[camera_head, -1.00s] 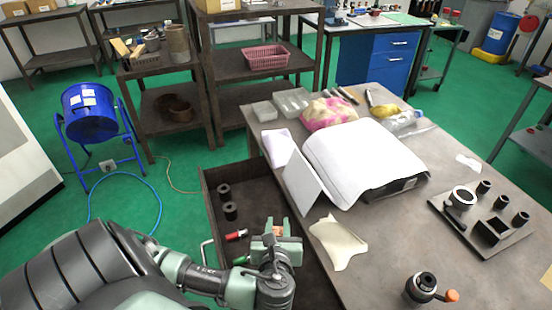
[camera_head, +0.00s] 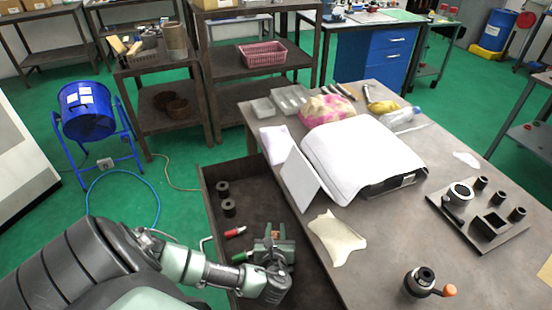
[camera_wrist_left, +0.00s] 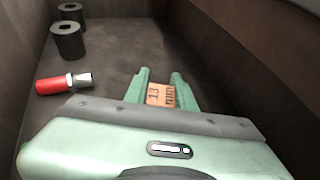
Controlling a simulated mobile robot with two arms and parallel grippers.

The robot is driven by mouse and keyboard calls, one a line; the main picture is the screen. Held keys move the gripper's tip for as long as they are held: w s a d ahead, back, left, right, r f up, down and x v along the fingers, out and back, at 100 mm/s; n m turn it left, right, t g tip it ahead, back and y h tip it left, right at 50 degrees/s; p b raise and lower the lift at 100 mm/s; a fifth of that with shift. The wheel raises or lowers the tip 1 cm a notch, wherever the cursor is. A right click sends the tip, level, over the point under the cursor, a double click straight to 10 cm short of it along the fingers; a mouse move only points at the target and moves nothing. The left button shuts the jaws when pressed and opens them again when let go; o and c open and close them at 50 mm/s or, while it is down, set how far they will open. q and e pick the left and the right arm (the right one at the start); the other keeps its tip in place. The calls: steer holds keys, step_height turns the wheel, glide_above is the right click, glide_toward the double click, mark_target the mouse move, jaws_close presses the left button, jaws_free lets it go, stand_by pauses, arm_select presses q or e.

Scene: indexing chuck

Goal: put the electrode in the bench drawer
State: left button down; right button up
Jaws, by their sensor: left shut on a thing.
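The open bench drawer (camera_head: 212,215) juts out from the left side of the workbench. My left gripper (camera_head: 273,234) is down inside the drawer, towards its near end. In the left wrist view, the gripper (camera_wrist_left: 160,88) is shut on the electrode (camera_wrist_left: 160,95), a small copper-coloured block with dark markings, "13" among them. The drawer's floor (camera_wrist_left: 120,45) shows behind and around the block. I cannot tell whether the block touches the floor. In the head view my gripper mostly hides the block. My right gripper is not in view.
In the drawer are two dark cylinders (camera_head: 228,208) and a red-handled piece (camera_head: 235,232); a green piece (camera_head: 240,257) shows beside my gripper. On the workbench (camera_head: 375,260) are a cream cloth (camera_head: 337,240), a white-covered block (camera_head: 360,160), a fixture plate (camera_head: 480,225) and a chuck (camera_head: 420,282).

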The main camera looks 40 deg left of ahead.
mark_target(276, 224)
arm_select(q)
steer(key=shift+w+a, duration=0.9)
steer(key=shift+w, duration=0.2)
steer(key=shift+w+a+r, duration=0.15)
steer(key=shift+w+a, duration=0.7)
steer(key=shift+w, duration=0.15)
steer(key=shift+w+a+f+p, duration=0.15)
steer(key=shift+f+p, duration=0.05)
steer(key=shift+f, duration=0.15)
steer(key=shift+w+a+f+p, duration=0.1)
steer(key=shift+w+f+p, duration=0.05)
steer(key=shift+f, duration=0.2)
steer(key=shift+s+f, duration=0.1)
steer(key=c, duration=1.2)
jaws_free()
steer(key=shift+f, duration=0.1)
steer(key=shift+o, duration=0.2)
